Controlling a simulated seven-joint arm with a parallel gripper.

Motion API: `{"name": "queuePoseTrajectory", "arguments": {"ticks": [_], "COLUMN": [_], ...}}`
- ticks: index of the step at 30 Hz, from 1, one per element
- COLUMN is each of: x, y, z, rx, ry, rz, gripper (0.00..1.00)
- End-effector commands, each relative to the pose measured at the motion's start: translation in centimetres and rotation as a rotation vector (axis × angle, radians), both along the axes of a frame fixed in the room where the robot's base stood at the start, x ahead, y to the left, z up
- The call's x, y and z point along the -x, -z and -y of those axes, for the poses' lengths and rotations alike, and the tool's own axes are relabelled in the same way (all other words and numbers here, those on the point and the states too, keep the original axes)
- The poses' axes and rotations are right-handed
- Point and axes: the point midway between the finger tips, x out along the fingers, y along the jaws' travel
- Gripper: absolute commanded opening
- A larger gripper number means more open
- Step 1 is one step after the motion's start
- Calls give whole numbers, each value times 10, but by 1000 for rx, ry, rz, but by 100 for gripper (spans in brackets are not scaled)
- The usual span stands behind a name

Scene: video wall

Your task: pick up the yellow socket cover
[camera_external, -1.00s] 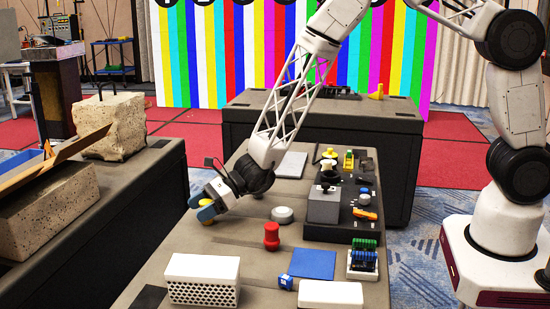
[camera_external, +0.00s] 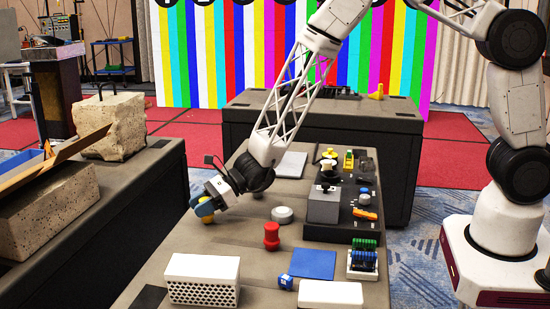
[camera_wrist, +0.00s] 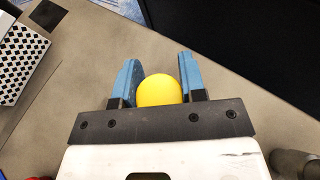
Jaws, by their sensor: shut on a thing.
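The yellow socket cover (camera_wrist: 160,90) is round and smooth. In the wrist view it sits between the two blue fingers of my gripper (camera_wrist: 160,82), which is shut on it. In the external view the cover (camera_external: 207,219) shows just beside the blue fingertips of my gripper (camera_external: 205,210), near the left edge of the table. Its lower part is partly hidden, and I cannot tell whether it still touches the table.
A white perforated box (camera_external: 203,280), a red knob-like piece (camera_external: 271,236), a grey round disc (camera_external: 282,215) and a blue square (camera_external: 312,264) lie on the table (camera_external: 222,248). A black board with several parts stands to the right. The table's left edge is close to my gripper.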

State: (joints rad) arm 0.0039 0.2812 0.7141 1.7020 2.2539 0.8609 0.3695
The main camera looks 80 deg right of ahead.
Motion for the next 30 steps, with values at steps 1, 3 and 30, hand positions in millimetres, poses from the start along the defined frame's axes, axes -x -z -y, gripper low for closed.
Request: {"name": "queuePoseTrajectory", "arguments": {"ticks": [1, 3, 30], "x": [0, 0, 0], "y": [-5, -11, -94], "z": [0, 0, 0], "rx": [0, 0, 1], "ry": [0, 1, 0], "rz": [1, 2, 1], "gripper": [16, 16, 16]}}
